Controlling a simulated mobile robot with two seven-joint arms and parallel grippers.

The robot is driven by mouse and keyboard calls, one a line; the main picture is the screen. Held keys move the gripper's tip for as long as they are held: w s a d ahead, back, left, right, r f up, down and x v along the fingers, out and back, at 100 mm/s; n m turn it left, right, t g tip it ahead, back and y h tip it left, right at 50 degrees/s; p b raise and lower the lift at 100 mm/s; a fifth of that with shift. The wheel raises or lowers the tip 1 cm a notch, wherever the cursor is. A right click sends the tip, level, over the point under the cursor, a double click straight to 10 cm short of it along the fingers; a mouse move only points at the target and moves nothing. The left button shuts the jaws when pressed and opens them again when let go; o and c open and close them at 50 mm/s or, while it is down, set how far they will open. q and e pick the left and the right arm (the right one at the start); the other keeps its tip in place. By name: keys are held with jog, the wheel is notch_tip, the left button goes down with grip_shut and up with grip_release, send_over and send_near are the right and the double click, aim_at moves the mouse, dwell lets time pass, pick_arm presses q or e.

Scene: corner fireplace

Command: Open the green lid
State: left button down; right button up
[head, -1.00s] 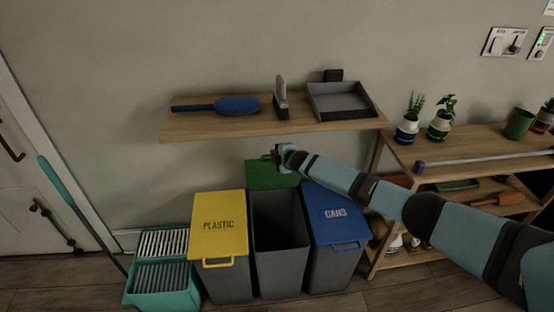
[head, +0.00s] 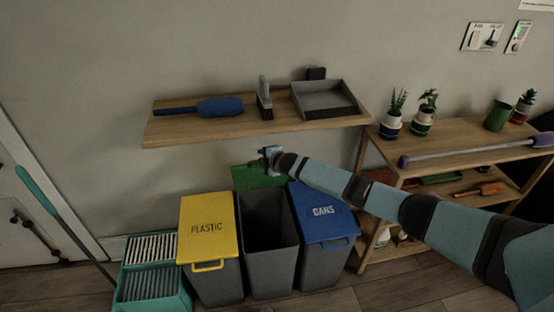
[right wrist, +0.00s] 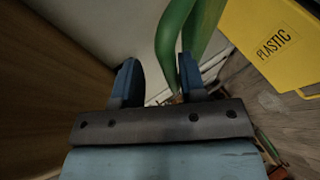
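The green lid (head: 258,178) stands raised behind the middle grey bin (head: 268,230), whose top is open. My right gripper (head: 270,154) is at the lid's upper edge, just below the wall shelf. In the right wrist view, my right gripper (right wrist: 158,80) has its two blue fingers apart. The lid's green handle (right wrist: 173,40) runs down beside the right-hand finger and partly behind it. I cannot tell whether a finger touches it. My left gripper is not in view.
A yellow PLASTIC lid (head: 207,225) and a blue CANS lid (head: 322,212) cover the bins on either side. The wooden shelf (head: 190,128) overhangs the bins. A wooden rack (head: 450,155) with plants stands at the right.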

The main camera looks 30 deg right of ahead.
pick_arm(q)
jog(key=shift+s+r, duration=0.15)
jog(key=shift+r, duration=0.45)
pick_arm(e)
jog(key=v, duration=1.2)
jog(key=shift+r, duration=0.3)
jog(key=shift+s, duration=0.1)
